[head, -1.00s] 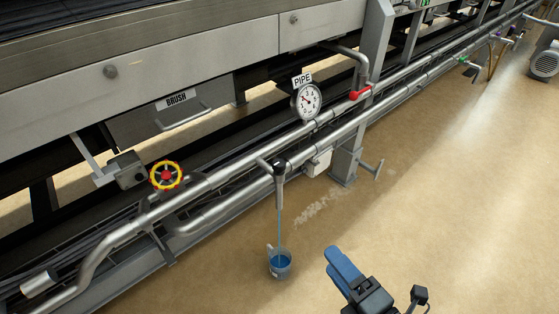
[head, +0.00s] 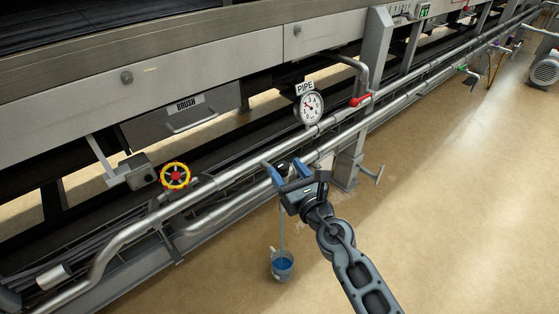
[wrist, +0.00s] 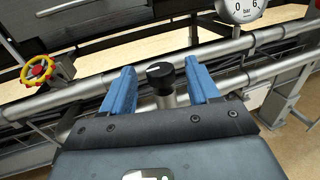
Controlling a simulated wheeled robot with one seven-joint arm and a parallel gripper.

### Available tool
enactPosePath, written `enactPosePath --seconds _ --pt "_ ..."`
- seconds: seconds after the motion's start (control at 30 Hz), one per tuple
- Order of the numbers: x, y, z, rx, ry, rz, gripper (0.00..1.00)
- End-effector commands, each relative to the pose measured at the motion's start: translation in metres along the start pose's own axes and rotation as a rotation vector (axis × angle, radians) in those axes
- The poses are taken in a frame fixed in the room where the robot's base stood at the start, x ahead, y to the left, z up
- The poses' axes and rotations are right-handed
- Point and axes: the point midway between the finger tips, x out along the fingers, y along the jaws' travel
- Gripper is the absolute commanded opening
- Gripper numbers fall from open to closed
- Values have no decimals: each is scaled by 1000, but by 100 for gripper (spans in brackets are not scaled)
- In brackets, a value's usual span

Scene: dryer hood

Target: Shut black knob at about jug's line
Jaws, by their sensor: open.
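The black knob (wrist: 160,75) sits on top of a short metal tap on the lower pipe. In the wrist view it shows between the two blue fingers of my gripper (wrist: 161,85), which are apart with gaps on both sides. In the head view my gripper (head: 284,172) is at the tap and hides most of it, with a bit of the knob (head: 284,165) showing. Below, a thin blue stream falls into a jug (head: 282,266) on the floor, which holds blue liquid.
A red-and-yellow handwheel (head: 175,176) is on the left. A gauge (head: 311,107) marked PIPE and a red lever (head: 361,99) are right of the knob. Parallel pipes and a frame post (head: 375,60) line the machine.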

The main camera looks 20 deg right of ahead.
Motion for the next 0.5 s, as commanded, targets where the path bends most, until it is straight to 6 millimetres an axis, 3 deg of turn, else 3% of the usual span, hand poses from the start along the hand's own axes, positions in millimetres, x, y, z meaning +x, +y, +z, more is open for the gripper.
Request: enactPosePath --seconds 0.2,0.5 --pt "32 0 -1 3 -1 0 60" --pt "46 0 -1 2 1 0 60"
